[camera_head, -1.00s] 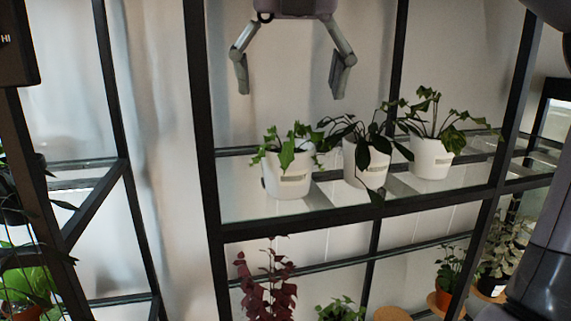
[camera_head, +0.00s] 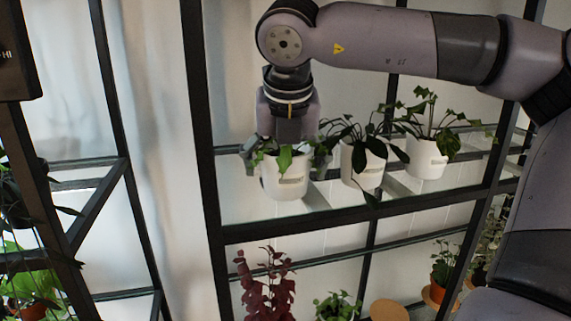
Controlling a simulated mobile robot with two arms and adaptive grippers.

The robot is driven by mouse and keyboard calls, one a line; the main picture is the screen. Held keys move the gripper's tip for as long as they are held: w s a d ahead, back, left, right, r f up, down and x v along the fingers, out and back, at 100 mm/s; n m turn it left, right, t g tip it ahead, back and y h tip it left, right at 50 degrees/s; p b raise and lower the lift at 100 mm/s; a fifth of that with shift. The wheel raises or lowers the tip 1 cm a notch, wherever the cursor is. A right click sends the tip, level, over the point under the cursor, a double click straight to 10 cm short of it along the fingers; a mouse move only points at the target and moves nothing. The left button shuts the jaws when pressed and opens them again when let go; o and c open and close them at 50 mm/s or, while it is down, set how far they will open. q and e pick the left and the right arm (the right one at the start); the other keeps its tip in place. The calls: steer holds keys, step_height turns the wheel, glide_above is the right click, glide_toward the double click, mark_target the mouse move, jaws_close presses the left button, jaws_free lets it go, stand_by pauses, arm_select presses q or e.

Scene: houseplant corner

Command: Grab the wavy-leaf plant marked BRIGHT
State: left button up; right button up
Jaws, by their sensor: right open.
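Three white pots with labels stand in a row on the glass shelf (camera_head: 240,207). The labels are too small to read, so I cannot tell which says BRIGHT. The left plant (camera_head: 285,158) has lighter green leaves, and its pot (camera_head: 283,185) is under my right gripper. The middle plant (camera_head: 362,172) has dark, drooping leaves. The right plant (camera_head: 427,157) has green leaves on longer stems. My right gripper (camera_head: 284,167) is open, pointing down, with its fingers on either side of the left plant near the pot's upper part. Contact is unclear. My left gripper is out of view.
Black shelf posts and a front rail (camera_head: 380,202) frame the shelf. The middle pot stands close to the right finger. A dark red plant (camera_head: 265,290) and other potted plants sit below. More plants stand at the left edge.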

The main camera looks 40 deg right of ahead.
steer(key=shift+w+d+f, duration=0.2)
steer(key=shift+f, duration=0.3)
steer(key=shift+s+a+r, duration=0.1)
steer(key=shift+c, duration=0.7)
steer(key=c, duration=1.2)
